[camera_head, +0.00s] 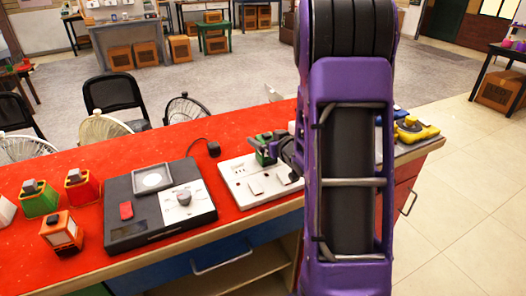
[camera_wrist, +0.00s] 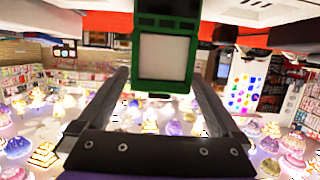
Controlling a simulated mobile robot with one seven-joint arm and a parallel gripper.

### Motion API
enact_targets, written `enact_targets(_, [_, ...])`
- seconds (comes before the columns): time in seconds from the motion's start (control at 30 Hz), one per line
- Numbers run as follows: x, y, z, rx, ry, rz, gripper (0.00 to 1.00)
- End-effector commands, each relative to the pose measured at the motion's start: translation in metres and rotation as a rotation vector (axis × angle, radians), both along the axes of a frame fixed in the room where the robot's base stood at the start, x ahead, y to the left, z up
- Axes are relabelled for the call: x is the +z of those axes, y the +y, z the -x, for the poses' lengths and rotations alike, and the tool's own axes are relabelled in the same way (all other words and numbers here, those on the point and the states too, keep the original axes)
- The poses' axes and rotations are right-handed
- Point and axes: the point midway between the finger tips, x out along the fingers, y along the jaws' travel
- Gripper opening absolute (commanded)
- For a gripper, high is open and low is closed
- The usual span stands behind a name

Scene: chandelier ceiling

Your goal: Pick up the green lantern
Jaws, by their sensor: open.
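A green lantern (camera_head: 262,157) stands on a white panel on the red counter, close in front of my gripper (camera_head: 280,146) and partly hidden by it. In the wrist view the green lantern (camera_wrist: 163,56), with a pale window, lies upper centre between the two fingers of my gripper (camera_wrist: 160,78). The fingers are open, with a visible gap on each side of it. I cannot tell how deep it sits between them. Another green lantern (camera_head: 40,203) stands at the left of the counter, far from my gripper.
Red (camera_head: 80,189) and orange (camera_head: 61,233) lanterns stand at the left of the red counter (camera_head: 145,148). A black device (camera_head: 158,213) lies left of the white panel (camera_head: 240,185). A yellow object (camera_head: 415,130) sits at the right end. Chairs (camera_head: 112,93) and fans stand behind.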

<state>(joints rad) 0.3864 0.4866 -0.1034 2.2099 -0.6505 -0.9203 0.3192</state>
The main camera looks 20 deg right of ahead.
Motion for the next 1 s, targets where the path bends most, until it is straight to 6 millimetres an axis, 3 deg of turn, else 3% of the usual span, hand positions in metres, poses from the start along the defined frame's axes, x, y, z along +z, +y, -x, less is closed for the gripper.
enact_targets(0.1, [-0.0001, -0.0001, 0.0000, 0.000, 0.000, 0.000, 0.98])
enact_targets(0.63, [0.0000, 0.0001, -0.0002, 0.000, 0.000, 0.000, 0.03])
enact_targets(1.0, [0.0018, 0.0000, -0.0009, 0.000, -0.004, 0.001, 0.00])
